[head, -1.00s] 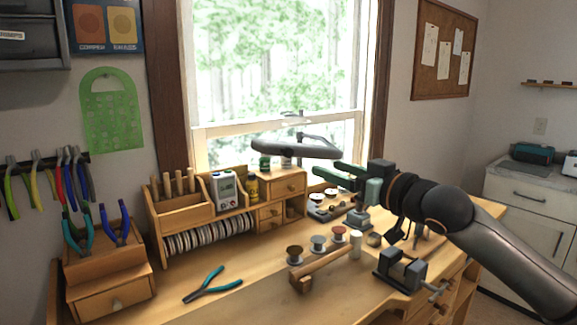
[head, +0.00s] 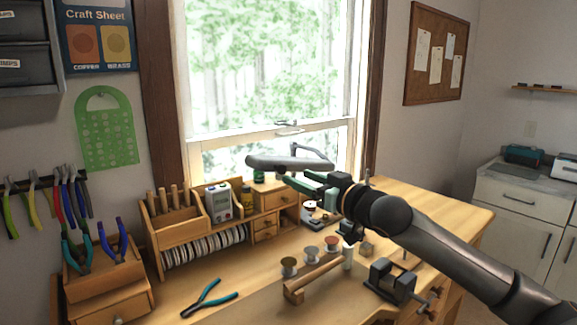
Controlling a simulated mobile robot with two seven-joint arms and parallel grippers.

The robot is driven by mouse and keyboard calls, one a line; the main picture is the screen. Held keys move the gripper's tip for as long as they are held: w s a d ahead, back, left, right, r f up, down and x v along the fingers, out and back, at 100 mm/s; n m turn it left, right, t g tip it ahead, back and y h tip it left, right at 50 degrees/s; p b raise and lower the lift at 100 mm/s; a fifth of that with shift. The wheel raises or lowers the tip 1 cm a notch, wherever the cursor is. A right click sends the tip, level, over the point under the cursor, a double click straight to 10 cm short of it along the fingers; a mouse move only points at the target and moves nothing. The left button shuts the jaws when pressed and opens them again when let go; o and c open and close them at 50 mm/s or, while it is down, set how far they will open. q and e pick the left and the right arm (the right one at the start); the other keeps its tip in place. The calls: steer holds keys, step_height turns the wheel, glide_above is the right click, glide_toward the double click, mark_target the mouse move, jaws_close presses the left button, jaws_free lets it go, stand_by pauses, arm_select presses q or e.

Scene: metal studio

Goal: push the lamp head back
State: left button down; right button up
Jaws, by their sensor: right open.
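The lamp head (head: 282,163) is a dark grey, elongated shade hanging in front of the window, above the small wooden drawers. Its thin arm (head: 314,152) bends behind it on the right. My right gripper (head: 296,181) has green fingers and comes in from the right. Its fingertips are just below the lamp head's lower edge in the picture. I cannot tell whether they touch it. The right gripper is open, with nothing seen between its fingers. My left gripper is not in view.
A wooden organizer (head: 178,226) with a meter (head: 220,204) stands left of the lamp. Wire spools (head: 311,255), a wooden bar (head: 315,279) and a small vise (head: 391,281) sit below my right arm. Teal pliers (head: 208,299) lie at the front. The bench's right back is clear.

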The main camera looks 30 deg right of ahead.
mark_target(283, 171)
steer(key=w, duration=0.1)
steer(key=w+p, duration=0.1)
steer(key=w, duration=0.1)
steer(key=shift+w+a+r, duration=0.15)
steer(key=shift+r, duration=0.05)
steer(key=shift+w+a+f+p, duration=0.15)
steer(key=shift+w+p, duration=0.3)
steer(key=shift+w, duration=0.5)
jaws_close()
stand_by(0.6)
